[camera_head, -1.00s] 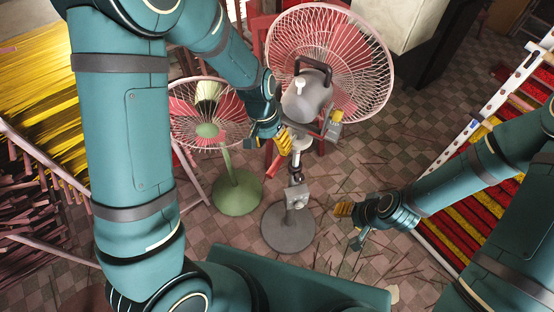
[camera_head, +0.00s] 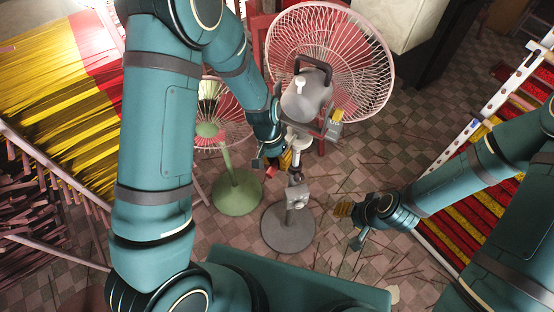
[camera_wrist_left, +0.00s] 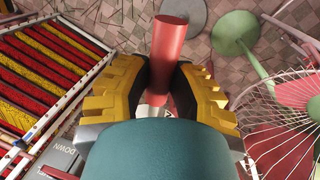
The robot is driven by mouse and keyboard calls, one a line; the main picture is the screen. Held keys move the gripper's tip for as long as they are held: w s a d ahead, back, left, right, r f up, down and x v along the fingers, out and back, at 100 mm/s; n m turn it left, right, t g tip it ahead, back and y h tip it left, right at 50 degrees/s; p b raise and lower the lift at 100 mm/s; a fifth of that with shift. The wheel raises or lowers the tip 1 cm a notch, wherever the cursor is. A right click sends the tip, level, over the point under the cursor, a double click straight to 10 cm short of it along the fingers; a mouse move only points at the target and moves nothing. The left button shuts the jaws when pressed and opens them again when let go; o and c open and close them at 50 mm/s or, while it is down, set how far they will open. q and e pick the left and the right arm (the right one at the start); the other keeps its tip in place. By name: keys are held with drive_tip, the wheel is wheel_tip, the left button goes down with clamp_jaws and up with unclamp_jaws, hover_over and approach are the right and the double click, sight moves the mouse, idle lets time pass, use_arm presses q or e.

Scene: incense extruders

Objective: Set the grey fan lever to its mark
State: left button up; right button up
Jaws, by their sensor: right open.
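The grey fan has a large pink wire cage (camera_head: 350,60), a grey motor housing (camera_head: 305,95), and a post on a round grey base (camera_head: 289,228). My left gripper (camera_head: 287,160) is beside the post, below the motor housing. In the left wrist view, a red cylindrical grip (camera_wrist_left: 170,45) sits between the yellow fingers of my left gripper (camera_wrist_left: 165,82), with a finger against each side; its upper end sticks out past them. I cannot see what the grip joins. My right gripper (camera_head: 342,209) is open and empty, right of the post.
A smaller fan with a green base (camera_head: 237,194) stands left of the grey fan, behind my left arm. A rack of red and yellow sticks (camera_head: 478,185) is at the right. Yellow bundles (camera_head: 60,75) lie at the left. Loose sticks litter the tiled floor.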

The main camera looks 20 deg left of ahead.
use_arm(q)
clamp_jaws()
drive_tip(key=shift+a, duration=0.15)
drive_tip(key=w+a+m+g+y+b, duration=0.1)
drive_tip(key=w+a+m+b, duration=0.2)
drive_tip(key=w+a+m, duration=0.6)
drive_tip(key=shift+w+a+m+g+y+b, duration=0.25)
drive_tip(key=shift+w+m+g+y+b, duration=0.05)
drive_tip(key=shift+m, duration=1.3)
drive_tip(key=o, duration=0.7)
unclamp_jaws()
drive_tip(key=shift+o, duration=0.9)
drive_tip(key=shift+w, duration=0.1)
